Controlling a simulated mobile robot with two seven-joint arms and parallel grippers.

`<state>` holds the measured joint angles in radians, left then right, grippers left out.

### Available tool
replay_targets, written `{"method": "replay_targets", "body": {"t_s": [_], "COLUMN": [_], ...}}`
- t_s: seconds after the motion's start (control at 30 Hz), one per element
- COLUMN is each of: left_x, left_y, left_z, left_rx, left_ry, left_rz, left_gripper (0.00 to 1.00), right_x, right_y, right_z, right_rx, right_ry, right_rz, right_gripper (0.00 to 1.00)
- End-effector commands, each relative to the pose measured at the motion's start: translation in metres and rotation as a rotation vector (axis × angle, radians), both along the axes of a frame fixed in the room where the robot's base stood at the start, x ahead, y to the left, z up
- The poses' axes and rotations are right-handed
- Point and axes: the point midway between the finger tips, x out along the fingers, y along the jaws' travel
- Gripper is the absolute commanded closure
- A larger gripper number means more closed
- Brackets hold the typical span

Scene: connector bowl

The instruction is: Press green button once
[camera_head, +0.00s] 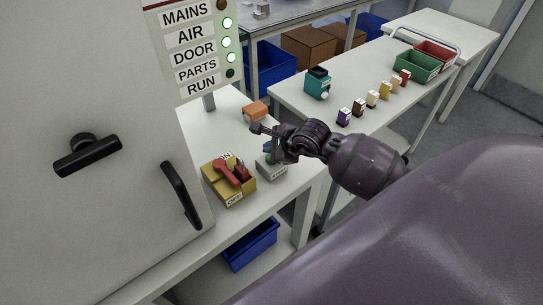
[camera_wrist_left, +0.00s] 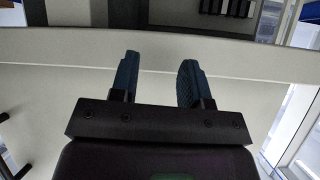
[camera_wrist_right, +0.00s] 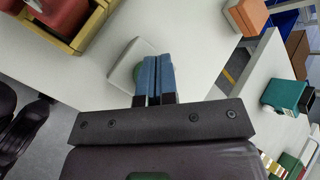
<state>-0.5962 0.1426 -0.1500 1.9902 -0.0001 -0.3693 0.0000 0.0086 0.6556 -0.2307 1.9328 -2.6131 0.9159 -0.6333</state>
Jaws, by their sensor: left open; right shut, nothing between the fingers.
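The green button sits on a small light grey box (camera_head: 270,173) on the white table, right of the yellow box. In the head view my right gripper (camera_head: 271,150) is above this box and hides most of its top. In the right wrist view the gripper's blue fingers (camera_wrist_right: 157,62) are shut and empty, in front of the box (camera_wrist_right: 122,76). A bit of green shows around the fingers; I cannot tell whether they touch the button. My left gripper (camera_wrist_left: 159,65) is open and empty, and shows only in its own wrist view.
A yellow box (camera_head: 241,190) with a red switch handle stands left of the grey box. An orange block (camera_head: 256,108) lies behind. The grey cabinet (camera_head: 90,220) with black handles is at left. A lamp panel (camera_head: 195,50) labels MAINS, AIR, DOOR, PARTS, RUN; several lamps glow green.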

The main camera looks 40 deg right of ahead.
Motion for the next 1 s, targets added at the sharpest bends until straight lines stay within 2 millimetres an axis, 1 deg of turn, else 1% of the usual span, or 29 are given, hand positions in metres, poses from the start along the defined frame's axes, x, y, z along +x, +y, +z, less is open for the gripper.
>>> {"method": "replay_targets", "body": {"t_s": [0.37,0.7,1.0], "left_x": [-0.004,-0.007,-0.004], "left_y": [0.001,0.001,0.001], "left_z": [-0.002,-0.011,-0.009], "left_rx": [0.0,0.0,0.0], "left_ry": [0.007,0.016,0.011], "left_rz": [0.002,0.003,0.001], "left_gripper": [0.57,0.57,0.57], "right_x": [0.0,0.0,0.0], "right_y": [0.0,0.0,0.0], "right_z": [0.0,-0.009,-0.008], "right_rx": [0.0,0.0,0.0], "right_ry": [0.0,0.001,0.0], "right_rz": [0.0,0.001,0.0], "right_gripper": [1.0,1.0,1.0]}}
